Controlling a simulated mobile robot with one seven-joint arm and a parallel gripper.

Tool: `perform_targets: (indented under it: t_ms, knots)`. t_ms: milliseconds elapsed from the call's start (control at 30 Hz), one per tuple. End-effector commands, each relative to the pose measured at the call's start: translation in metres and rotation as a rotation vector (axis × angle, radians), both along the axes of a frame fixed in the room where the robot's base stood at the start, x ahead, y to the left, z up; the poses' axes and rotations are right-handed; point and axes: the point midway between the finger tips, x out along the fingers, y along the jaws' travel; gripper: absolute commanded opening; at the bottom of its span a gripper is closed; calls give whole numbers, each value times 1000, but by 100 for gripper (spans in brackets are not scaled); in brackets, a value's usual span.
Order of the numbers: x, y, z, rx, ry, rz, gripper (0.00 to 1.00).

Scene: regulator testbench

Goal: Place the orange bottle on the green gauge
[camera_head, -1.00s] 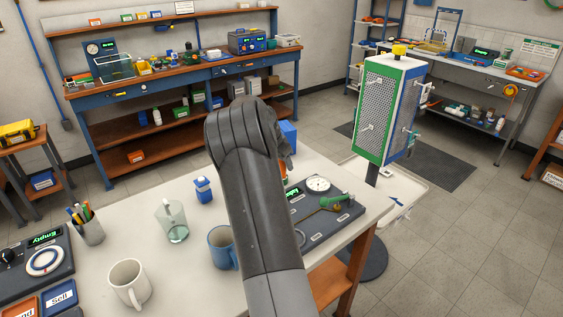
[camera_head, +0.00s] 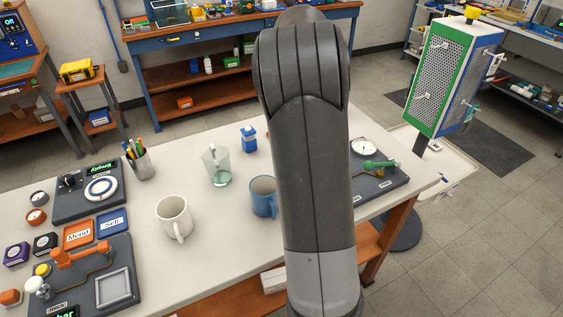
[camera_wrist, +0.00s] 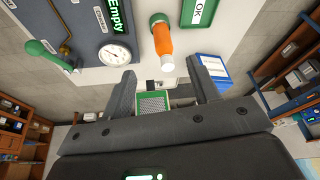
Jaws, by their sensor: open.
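The orange bottle (camera_wrist: 162,40), with a pale cap and a green end, shows in the wrist view just beyond my gripper (camera_wrist: 161,69). My gripper is open, and the bottle's capped end lies near the gap between the fingertips, not gripped. A white-faced round gauge (camera_wrist: 114,54) sits on a dark panel with a green handle, left of the bottle; this gauge also shows in the head view (camera_head: 364,147). I cannot make out a clearly green gauge. In the head view my arm hides the bottle and my gripper.
A green OK tray (camera_wrist: 201,16) lies beside the bottle.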

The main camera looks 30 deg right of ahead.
Motion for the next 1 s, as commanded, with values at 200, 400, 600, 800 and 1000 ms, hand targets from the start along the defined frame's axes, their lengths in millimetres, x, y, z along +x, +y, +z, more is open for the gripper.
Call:
perform_targets:
  t_ms: [200, 400, 600, 800, 1000]
  knots:
    - [-45, 74, 39, 64, -39, 228, 55]
    - [-95, 140, 63, 89, -70, 457, 55]
    - [-153, 202, 74, 77, -95, 694, 55]
    - [-216, 257, 70, 32, -110, 931, 55]
    - [-276, 298, 53, -41, -113, 1148, 55]
